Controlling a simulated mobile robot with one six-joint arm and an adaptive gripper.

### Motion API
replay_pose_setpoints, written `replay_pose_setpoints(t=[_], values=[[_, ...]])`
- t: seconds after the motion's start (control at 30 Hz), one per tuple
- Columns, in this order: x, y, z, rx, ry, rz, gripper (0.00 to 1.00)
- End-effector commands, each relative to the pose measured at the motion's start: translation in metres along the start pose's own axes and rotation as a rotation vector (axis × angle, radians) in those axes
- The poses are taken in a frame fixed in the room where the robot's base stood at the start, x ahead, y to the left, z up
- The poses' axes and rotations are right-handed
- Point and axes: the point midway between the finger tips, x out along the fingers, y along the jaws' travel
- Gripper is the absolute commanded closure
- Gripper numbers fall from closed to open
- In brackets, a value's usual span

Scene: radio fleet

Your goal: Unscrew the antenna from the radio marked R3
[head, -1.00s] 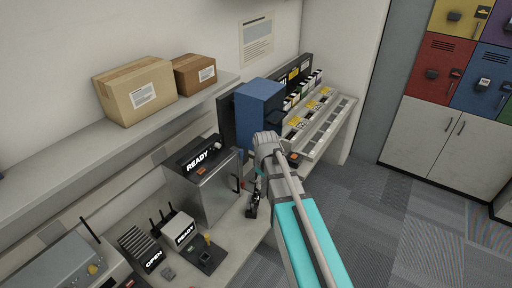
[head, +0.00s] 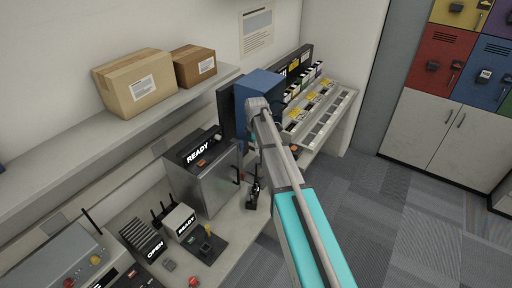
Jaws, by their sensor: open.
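My arm reaches in from the bottom of the head view, and its far joint shows in front of the blue cabinet. My gripper's fingers are not visible; they seem hidden behind the arm. A small dark upright device (head: 252,194) stands on the bench just left of my arm. It may be a radio, but no R3 marking can be read. A thin dark upright part shows above it. Whether my gripper is near it cannot be told.
A steel box marked READY (head: 212,178) stands left of my arm. A blue cabinet (head: 262,84) is behind the arm, with a sloped rack (head: 325,112) to its right. Cartons (head: 140,88) sit on the shelf.

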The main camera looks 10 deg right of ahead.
Motion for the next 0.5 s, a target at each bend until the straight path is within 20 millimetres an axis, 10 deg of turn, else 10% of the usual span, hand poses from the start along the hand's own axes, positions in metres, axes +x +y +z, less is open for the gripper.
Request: replay_pose_setpoints(t=[0.5], values=[[0.0092,-0.0003,0.0002,0.003,0.000,0.000,0.44]])
